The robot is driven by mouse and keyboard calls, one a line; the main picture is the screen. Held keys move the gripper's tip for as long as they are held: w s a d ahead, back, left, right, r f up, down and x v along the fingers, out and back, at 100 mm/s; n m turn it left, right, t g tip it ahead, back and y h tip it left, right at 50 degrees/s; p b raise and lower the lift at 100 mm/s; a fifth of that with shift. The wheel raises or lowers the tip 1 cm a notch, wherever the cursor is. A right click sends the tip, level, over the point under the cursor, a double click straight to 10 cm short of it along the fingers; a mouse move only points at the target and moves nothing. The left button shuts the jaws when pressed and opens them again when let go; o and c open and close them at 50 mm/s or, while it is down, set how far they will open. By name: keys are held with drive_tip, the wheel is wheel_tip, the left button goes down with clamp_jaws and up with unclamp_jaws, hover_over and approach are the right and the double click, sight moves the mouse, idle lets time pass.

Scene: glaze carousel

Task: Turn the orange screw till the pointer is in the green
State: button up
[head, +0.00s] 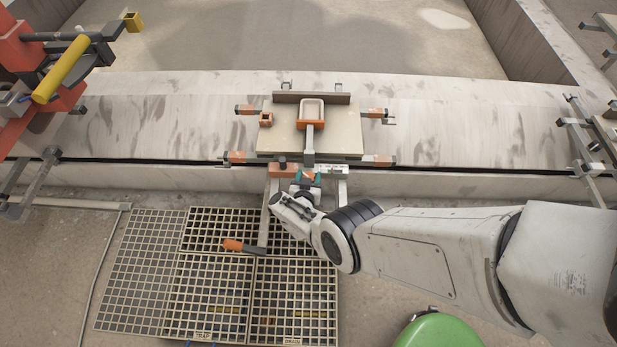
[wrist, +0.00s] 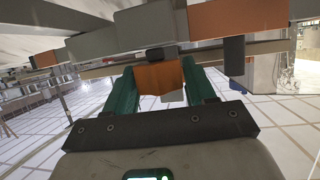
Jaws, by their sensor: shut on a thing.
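The orange screw (wrist: 160,78) shows as a faceted orange head between the two green fingers of my gripper (wrist: 161,84) in the wrist view. The fingers are shut on it from both sides. In the head view, my gripper (head: 308,178) reaches the near edge of the board fixture, and a bit of the screw's orange shows between its teal fingertips. A small pale strip with marks (head: 333,169) lies just right of the gripper. I cannot make out a pointer or a green zone in either view.
A beige board (head: 343,133) with orange clamps sits on the wall ledge above the gripper. An orange-handled tool (head: 236,246) lies on the floor grating (head: 140,270). A green round seat (head: 440,331) is below my arm. Red machinery (head: 22,52) stands at far left.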

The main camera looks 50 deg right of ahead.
drive_tip(key=shift+r, duration=0.1)
drive_tip(key=o, duration=1)
drive_tip(key=shift+c, duration=0.2)
drive_tip(key=shift+a, duration=0.15)
drive_tip(key=p+v, duration=0.7)
drive_tip(key=v, duration=0.3)
drive_tip(key=shift+s+a, duration=0.2)
drive_tip(key=shift+a, duration=0.05)
drive_tip(key=shift+w+r, duration=0.1)
drive_tip(key=shift+w, duration=0.05)
